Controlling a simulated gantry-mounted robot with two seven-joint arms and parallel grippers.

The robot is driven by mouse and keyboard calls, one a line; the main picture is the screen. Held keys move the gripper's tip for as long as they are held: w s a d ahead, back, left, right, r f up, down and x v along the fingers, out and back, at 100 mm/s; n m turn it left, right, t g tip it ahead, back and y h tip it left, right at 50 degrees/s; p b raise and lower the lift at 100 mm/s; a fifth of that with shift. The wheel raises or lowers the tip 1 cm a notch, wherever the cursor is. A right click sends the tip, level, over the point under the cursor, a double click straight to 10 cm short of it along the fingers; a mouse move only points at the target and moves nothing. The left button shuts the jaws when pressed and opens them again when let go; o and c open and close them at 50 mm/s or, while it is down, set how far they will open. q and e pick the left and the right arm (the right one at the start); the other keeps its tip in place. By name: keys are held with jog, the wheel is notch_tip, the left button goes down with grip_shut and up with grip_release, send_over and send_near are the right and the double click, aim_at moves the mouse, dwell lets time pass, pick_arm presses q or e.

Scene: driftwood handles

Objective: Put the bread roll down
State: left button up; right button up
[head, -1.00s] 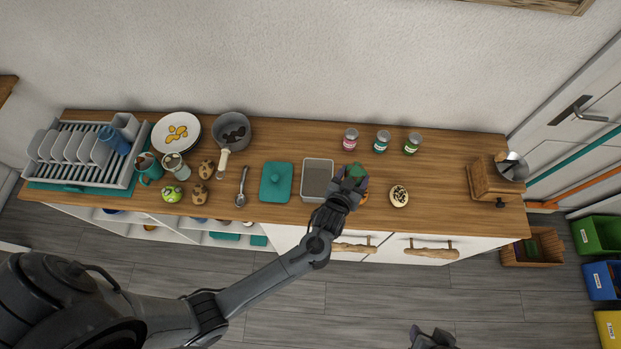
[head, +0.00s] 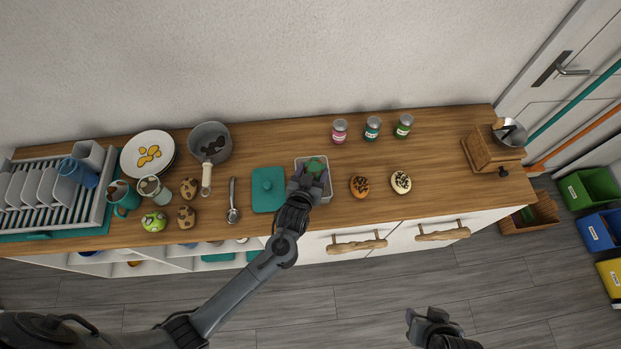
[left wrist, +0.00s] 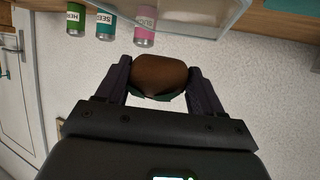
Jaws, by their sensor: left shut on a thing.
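A bread roll with a green side (head: 316,164) is in my left gripper (head: 308,174). The left wrist view shows its brown side (left wrist: 160,74) between the two fingers, with green along its lower edge. My left gripper (left wrist: 158,80) is shut on it. In the head view the roll and fingers are over the grey open container (head: 327,192) and hide much of its inside. I cannot tell how high the roll is or whether it touches the container. My right gripper (head: 432,322) is low over the floor, away from the counter; its jaws are unclear.
A teal lid (head: 268,190) lies left of the container. Two rolls, one brown (head: 360,187) and one pale with dark marks (head: 401,182), lie to its right. Three jars (head: 372,129) stand behind. The counter (head: 440,160) is clear between the rolls and the wooden stand.

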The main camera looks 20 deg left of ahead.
pick_arm(q)
jog(key=shift+f+b, duration=1.55)
jog(key=shift+f, duration=0.15)
jog(key=shift+f, duration=0.6)
jog(key=o, duration=0.8)
jog(key=shift+c, duration=0.2)
